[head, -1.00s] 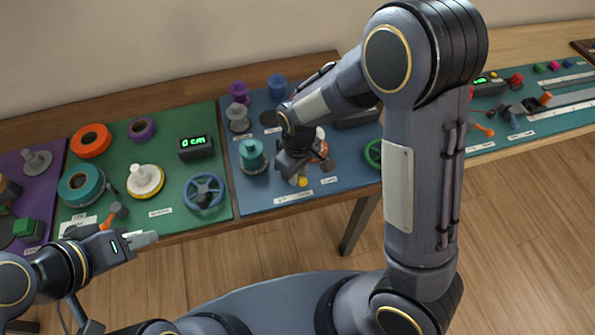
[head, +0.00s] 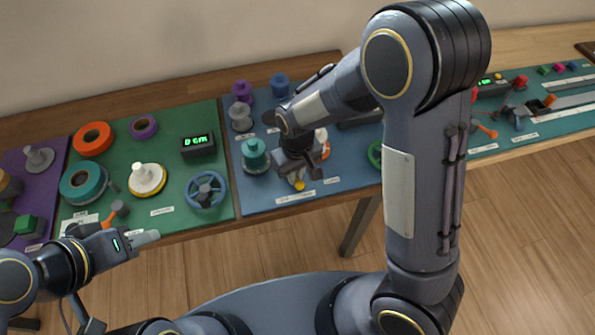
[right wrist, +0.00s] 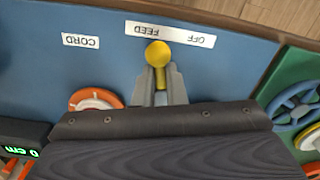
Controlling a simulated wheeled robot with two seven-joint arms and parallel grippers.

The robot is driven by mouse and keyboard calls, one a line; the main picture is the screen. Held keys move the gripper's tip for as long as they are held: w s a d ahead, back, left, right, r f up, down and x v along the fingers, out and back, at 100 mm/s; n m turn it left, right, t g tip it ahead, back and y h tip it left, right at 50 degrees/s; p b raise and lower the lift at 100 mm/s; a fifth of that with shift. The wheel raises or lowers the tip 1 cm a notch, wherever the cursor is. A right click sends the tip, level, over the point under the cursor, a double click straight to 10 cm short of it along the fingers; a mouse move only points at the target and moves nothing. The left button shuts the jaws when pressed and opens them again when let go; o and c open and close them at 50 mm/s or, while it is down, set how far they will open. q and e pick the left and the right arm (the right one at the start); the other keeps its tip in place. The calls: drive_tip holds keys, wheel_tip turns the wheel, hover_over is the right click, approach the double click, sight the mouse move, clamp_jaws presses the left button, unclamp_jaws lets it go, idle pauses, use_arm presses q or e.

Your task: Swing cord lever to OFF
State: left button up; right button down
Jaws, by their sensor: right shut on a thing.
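The cord lever has a yellow ball knob (right wrist: 158,53) and stands on the blue panel (right wrist: 95,22). My right gripper (right wrist: 159,88) is shut on the lever, its two fingers on either side of the shaft just below the knob. The knob is by the white label (right wrist: 170,34), closer to the word FEED than to OFF, which lies to the right in the right wrist view. In the head view the knob (head: 299,186) shows under my right gripper (head: 299,178). My left gripper (head: 148,237) hangs in front of the green panel, apart from the lever; its jaw opening is unclear.
An orange and white spool (right wrist: 96,100) and a CORD label (right wrist: 81,41) are near the lever. A teal spool (head: 255,156) stands to its left, and a blue handwheel (head: 206,190) is on the green panel. Open floor lies in front of the table.

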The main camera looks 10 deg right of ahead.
drive_tip(key=m, duration=0.1)
drive_tip(key=a+m, duration=0.1)
drive_tip(key=m, duration=0.2)
drive_tip(key=shift+s+a+f+m, duration=0.15)
drive_tip(key=shift+s+m, duration=0.15)
drive_tip(key=shift+s, duration=0.1)
drive_tip(key=shift+w+a+m+p, duration=0.1)
drive_tip(key=shift+a+m+p, duration=0.25)
drive_tip(key=shift+m, duration=0.85)
drive_tip(key=shift+w+a+m+p, duration=0.15)
drive_tip(key=shift+a+m, duration=0.25)
drive_tip(key=shift+m, duration=0.8)
drive_tip(key=shift+s, duration=0.1)
drive_tip(key=shift+a, duration=0.1)
drive_tip(key=c, duration=1.5)
unclamp_jaws()
drive_tip(key=shift+o, duration=0.5)
